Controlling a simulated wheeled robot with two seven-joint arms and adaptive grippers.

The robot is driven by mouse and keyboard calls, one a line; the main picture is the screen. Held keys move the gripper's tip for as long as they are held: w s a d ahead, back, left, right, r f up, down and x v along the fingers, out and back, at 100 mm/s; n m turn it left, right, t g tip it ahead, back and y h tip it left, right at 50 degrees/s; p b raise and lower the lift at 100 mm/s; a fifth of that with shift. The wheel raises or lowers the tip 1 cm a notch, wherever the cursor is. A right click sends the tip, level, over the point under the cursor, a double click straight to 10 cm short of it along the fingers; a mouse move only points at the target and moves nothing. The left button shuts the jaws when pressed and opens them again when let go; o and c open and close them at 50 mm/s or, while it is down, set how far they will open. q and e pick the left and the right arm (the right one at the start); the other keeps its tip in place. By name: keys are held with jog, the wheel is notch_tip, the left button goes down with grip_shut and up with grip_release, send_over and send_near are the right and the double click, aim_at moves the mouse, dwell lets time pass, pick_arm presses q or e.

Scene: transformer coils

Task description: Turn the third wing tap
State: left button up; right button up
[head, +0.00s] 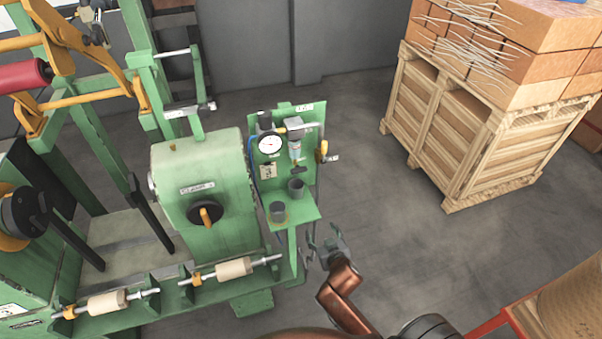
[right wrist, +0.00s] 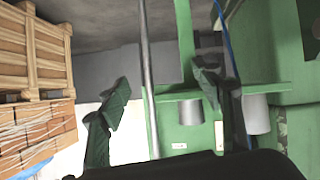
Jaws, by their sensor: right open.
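A green panel (head: 287,120) stands beside the green machine. It carries a round white gauge (head: 270,145), a regulator-like fitting (head: 295,148) and a small yellow-handled part (head: 322,150) at its right edge. I cannot tell which of these small parts is the third wing tap. My right gripper (head: 321,244) is open and empty, just right of and below the panel's shelf (head: 290,212), apart from the fittings. In the right wrist view its fingers (right wrist: 157,105) are spread, with a grey vertical pipe (right wrist: 148,75) seen between them. My left gripper is out of view.
The machine's black knob with an orange handle (head: 206,214) is to the left. A wooden crate (head: 440,130) with bricks stands at the right. Bare floor (head: 400,235) lies between crate and panel.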

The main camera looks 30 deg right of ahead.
jog(key=w+a+r+t, duration=0.1)
jog(key=w+r+t, duration=0.25)
jog(key=r, duration=0.85)
jog(key=t, duration=0.2)
send_near(300, 172)
jog(key=x, duration=0.2)
jog(key=shift+m, duration=0.4)
jog(key=x, duration=0.7)
jog(key=shift+w+r+p, duration=0.15)
jog(key=shift+w+p, duration=0.1)
jog(key=shift+p, duration=0.1)
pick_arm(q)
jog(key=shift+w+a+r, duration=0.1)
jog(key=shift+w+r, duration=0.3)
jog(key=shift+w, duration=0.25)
pick_arm(e)
jog(key=c, duration=1.1)
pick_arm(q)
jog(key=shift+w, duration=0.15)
pick_arm(e)
jog(key=shift+c, duration=0.3)
